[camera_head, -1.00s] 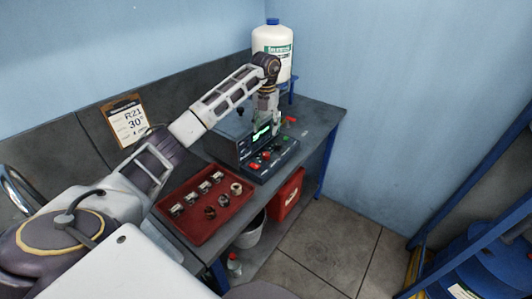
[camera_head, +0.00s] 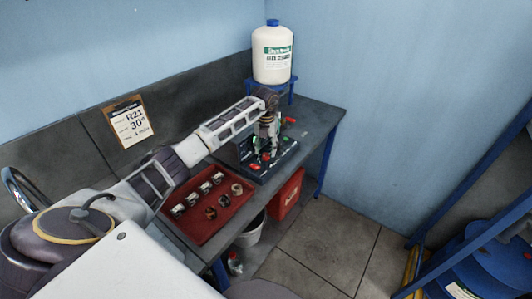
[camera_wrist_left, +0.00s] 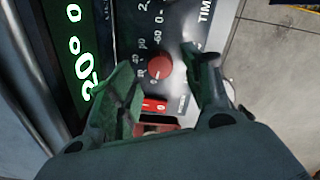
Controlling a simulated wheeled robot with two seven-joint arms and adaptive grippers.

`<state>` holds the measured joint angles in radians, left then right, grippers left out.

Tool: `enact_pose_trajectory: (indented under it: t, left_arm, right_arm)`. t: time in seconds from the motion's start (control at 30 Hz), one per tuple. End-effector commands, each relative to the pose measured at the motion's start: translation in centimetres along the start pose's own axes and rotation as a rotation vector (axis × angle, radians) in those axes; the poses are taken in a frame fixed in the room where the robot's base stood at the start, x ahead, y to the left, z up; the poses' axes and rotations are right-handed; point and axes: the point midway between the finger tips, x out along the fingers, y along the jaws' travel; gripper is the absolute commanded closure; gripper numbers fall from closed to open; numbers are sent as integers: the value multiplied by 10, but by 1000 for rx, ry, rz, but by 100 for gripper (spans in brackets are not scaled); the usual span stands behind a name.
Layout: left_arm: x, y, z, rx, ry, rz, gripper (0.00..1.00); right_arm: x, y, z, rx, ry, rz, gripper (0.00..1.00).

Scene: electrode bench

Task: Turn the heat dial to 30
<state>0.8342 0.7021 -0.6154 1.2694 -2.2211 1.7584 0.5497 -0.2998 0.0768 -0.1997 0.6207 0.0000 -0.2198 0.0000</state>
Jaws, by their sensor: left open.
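The dark control unit (camera_head: 243,151) stands on the bench, with red controls on its sloped front panel. In the left wrist view a round red dial (camera_wrist_left: 160,68) with a printed scale lies between my left fingertips, with a gap on both sides. Its name is not clear; part of the word "TIM" shows farther up the panel. The lit green display (camera_wrist_left: 80,60) shows "20" and zeros, seen sideways. My left gripper (camera_head: 263,150) is open and points down at the panel; it also shows in the left wrist view (camera_wrist_left: 165,90). My right gripper is out of view.
A red tray (camera_head: 205,232) with several small metal parts lies left of the unit. A white bottle (camera_head: 272,60) stands on a blue stand behind. A card (camera_head: 130,122) reading "R21", "30°" and "4 min" leans on the backboard. A red rocker switch (camera_wrist_left: 154,104) sits near the dial.

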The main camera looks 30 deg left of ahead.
Motion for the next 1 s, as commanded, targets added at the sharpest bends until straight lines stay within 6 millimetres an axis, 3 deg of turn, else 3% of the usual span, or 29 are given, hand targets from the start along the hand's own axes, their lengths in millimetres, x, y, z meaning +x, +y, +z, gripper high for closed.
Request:
enact_pose_trajectory:
  t: [0.3, 0.67, 1.0]
  left_arm:
    - [27, 0, 0, 0, 0, 0, 50]
    - [31, 0, 0, 0, -1, 0, 50]
    - [31, 0, 0, 0, 0, 0, 91]
  right_arm:
    - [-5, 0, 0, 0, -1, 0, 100]
    - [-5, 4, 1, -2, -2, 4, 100]
    - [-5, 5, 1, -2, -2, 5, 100]
